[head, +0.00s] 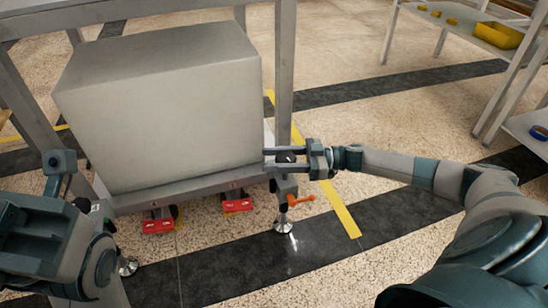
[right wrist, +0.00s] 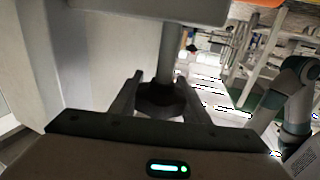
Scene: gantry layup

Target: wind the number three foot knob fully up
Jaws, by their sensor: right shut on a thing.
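A dark round foot knob (head: 285,157) sits at the right front corner of the grey machine frame, above a levelling foot (head: 283,226) with a round metal pad on the floor. My right gripper (head: 272,160) reaches in from the right and is shut on this knob, one finger on each side. The right wrist view also shows the knob (right wrist: 161,99) between both fingers (right wrist: 160,85), with a grey post rising from it. I cannot read the knob's number. My left arm is at the left edge; its gripper fingers do not show.
An orange handle (head: 301,200) sticks out beside the foot, just below my right gripper. Two red blocks (head: 158,225) (head: 238,206) are under the front rail. A large grey box (head: 160,110) fills the frame. A shelf with a yellow bin (head: 497,36) stands far right.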

